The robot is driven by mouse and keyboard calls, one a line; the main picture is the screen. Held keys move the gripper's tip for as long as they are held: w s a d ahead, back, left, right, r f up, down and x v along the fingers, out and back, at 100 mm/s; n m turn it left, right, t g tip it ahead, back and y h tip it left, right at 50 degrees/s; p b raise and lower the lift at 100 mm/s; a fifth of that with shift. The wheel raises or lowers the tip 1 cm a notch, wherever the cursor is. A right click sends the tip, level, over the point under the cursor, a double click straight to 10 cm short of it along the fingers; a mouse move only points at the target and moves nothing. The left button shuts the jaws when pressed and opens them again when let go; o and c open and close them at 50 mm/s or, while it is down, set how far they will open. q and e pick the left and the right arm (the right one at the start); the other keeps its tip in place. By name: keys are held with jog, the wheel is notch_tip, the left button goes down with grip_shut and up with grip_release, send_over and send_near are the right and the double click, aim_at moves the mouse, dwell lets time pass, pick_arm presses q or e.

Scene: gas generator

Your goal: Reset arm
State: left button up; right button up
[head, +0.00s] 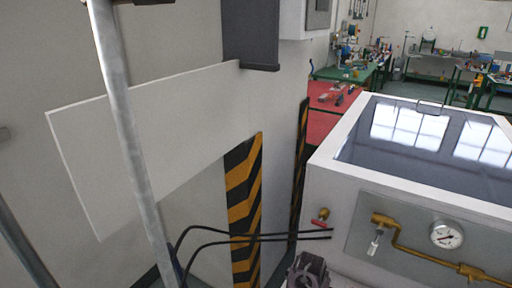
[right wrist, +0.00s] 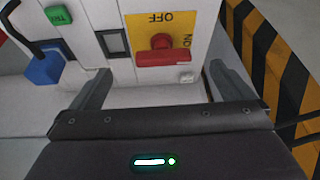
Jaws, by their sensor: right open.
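My right gripper (right wrist: 160,85) shows in the right wrist view with its two grey fingers wide apart and nothing between the tips. Past the fingers is a red rotary switch (right wrist: 163,56) on a yellow plate (right wrist: 188,20) with the word OFF upside down. The switch is apart from both fingers. A dark mechanical part (head: 308,270) at the bottom of the head view may be part of my right arm; I cannot tell. My left gripper is not in view.
A white cabinet (head: 330,200) with a gauge (head: 446,235), brass pipe and red-handled valve (head: 320,217) stands at right. A striped pillar (head: 243,200), grey pole (head: 128,130) and white panel (head: 80,150) are at left. A green button (right wrist: 58,15) and blue part (right wrist: 43,68) sit near the switch.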

jog(key=s+d+r+n+y, duration=0.1)
jog(key=s+r+n, duration=0.4)
jog(key=s, duration=0.8)
jog(key=s+d+r+n+y, duration=0.1)
jog(key=s+r+n, duration=0.2)
jog(key=s+r, duration=0.75)
jog(key=s+f+g, duration=0.1)
jog(key=s+f, duration=0.1)
jog(key=f, duration=1.4)
jog(key=s+f+g, duration=0.1)
jog(key=s+f, duration=0.1)
jog(key=f, duration=1.5)
jog(key=s+d+f+b, duration=0.1)
jog(key=s+d+f, duration=0.2)
jog(key=s+f, duration=1.5)
jog(key=shift+s+d+f+n+g, duration=0.2)
jog(key=shift+s+f+n+g, duration=0.15)
jog(key=shift+s, duration=0.7)
jog(key=shift+r, duration=0.1)
